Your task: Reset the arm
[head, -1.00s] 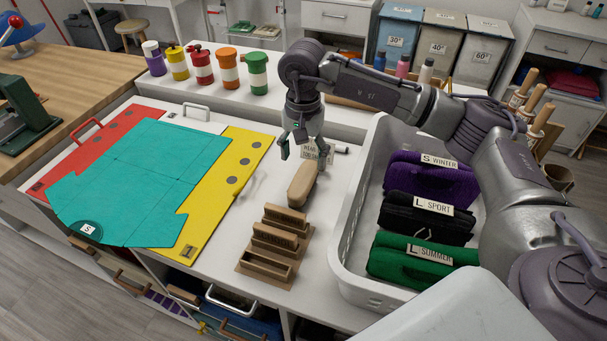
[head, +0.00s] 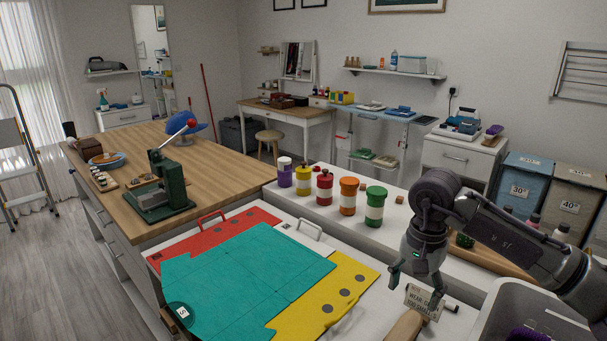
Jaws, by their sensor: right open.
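My right gripper (head: 415,288) hangs down at the lower right of the head view. Its fingers are apart and I see nothing held between them. It is above the white counter, close to a small lettered sign (head: 422,302) and a tan wooden piece (head: 405,327) that is cut by the bottom edge. I cannot tell whether a finger touches the sign. My left gripper is not in view.
A teal garment (head: 250,275) lies on a red, white and yellow folding board left of the gripper. Several coloured jars (head: 348,196) stand behind it. A green press (head: 167,190) stands on the wooden table (head: 225,165).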

